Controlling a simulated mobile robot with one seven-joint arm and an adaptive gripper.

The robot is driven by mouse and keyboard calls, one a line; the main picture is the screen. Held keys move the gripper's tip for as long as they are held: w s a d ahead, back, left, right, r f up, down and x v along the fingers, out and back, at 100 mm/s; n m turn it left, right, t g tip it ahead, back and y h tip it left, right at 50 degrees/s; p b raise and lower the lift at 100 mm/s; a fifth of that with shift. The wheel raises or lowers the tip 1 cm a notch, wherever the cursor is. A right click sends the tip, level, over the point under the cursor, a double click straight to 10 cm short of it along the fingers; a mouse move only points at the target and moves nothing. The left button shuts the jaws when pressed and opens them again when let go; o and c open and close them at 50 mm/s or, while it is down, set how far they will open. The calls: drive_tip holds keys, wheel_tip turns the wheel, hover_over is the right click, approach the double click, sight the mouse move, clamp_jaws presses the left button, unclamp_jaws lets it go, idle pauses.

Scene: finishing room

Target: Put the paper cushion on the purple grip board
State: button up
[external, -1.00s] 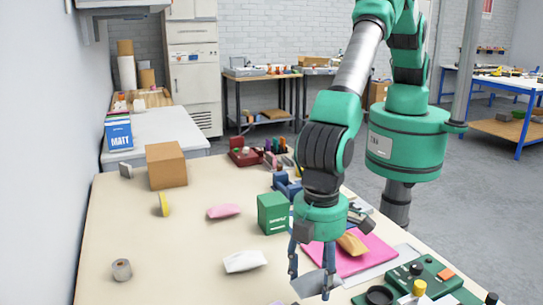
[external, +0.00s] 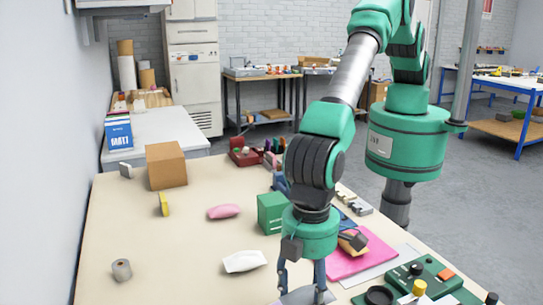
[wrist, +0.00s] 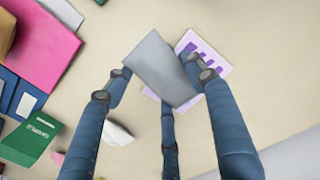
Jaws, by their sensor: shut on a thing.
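My gripper (external: 301,293) is low at the front edge of the external view, shut on a flat, grey, four-sided piece (wrist: 158,66) that I take to be the paper cushion. In the wrist view the piece lies between the fingertips, tilted. Behind it is a pale lilac board with purple marks (wrist: 218,68), which I take to be the purple grip board; the piece and a finger hide part of it. I cannot tell whether the piece touches the board. In the external view the board is mostly hidden or out of frame.
A white pillow-shaped item (external: 244,261) and a grey roll (external: 121,270) lie to the left. A green box (external: 271,213) stands behind my gripper. A pink mat (external: 345,268) and a green panel with knobs (external: 431,276) are to the right.

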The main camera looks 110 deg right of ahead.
sight(305, 303)
drive_tip(key=shift+f, duration=1.45)
drive_tip(key=shift+f, duration=0.15)
drive_tip(key=o, duration=0.8)
drive_tip(key=shift+r, duration=6.15)
drive_tip(key=shift+r, duration=0.1)
